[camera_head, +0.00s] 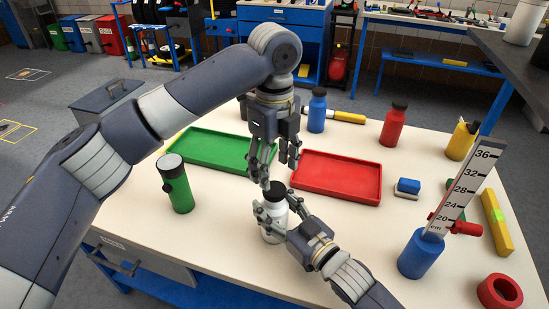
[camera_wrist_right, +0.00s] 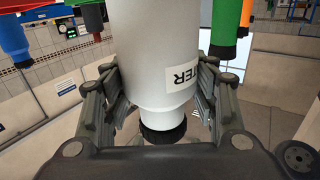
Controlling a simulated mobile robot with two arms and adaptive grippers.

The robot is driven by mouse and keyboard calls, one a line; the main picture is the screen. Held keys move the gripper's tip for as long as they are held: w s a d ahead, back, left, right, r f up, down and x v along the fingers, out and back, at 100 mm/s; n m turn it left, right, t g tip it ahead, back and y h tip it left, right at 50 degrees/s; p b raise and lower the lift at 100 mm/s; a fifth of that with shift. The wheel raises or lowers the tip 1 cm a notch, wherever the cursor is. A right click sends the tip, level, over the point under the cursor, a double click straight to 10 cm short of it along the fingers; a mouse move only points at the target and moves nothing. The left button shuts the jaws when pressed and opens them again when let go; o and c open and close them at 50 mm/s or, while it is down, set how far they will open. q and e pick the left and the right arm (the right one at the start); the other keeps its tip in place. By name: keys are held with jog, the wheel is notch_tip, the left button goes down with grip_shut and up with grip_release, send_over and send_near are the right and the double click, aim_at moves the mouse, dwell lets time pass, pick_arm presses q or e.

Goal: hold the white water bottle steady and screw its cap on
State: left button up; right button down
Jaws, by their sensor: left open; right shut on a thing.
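The white water bottle (camera_head: 272,232) stands upright near the front middle of the table. Its black cap (camera_head: 276,187) sits on top of the neck; how tight it is cannot be told. My right gripper (camera_head: 277,217) is shut around the bottle's upper body. The right wrist view shows the bottle (camera_wrist_right: 150,50) upside down between the fingers, with a label on its side and the cap (camera_wrist_right: 163,130) at the bottom. My left gripper (camera_head: 277,168) points down from above, open, with its fingertips close around or just above the cap; contact is unclear.
A green tray (camera_head: 213,149) and a red tray (camera_head: 338,176) lie behind.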

pick_arm(q)
jog(key=n, duration=0.3)
jog(key=shift+r, duration=0.1)
jog(key=n, duration=0.5)
jog(key=shift+r, duration=0.1)
jog(key=n, duration=0.5)
jog(key=shift+r, duration=0.15)
jog(key=n, duration=0.3)
jog(key=shift+n, duration=0.4)
jog(key=n, duration=0.4)
jog(key=shift+r+n, duration=0.15)
jog(key=shift+n, duration=0.25)
jog(key=n, duration=0.3)
jog(key=shift+r, duration=0.1)
jog(key=n, duration=0.7)
jog(key=shift+r+n, duration=0.15)
jog(key=shift+n, duration=0.15)
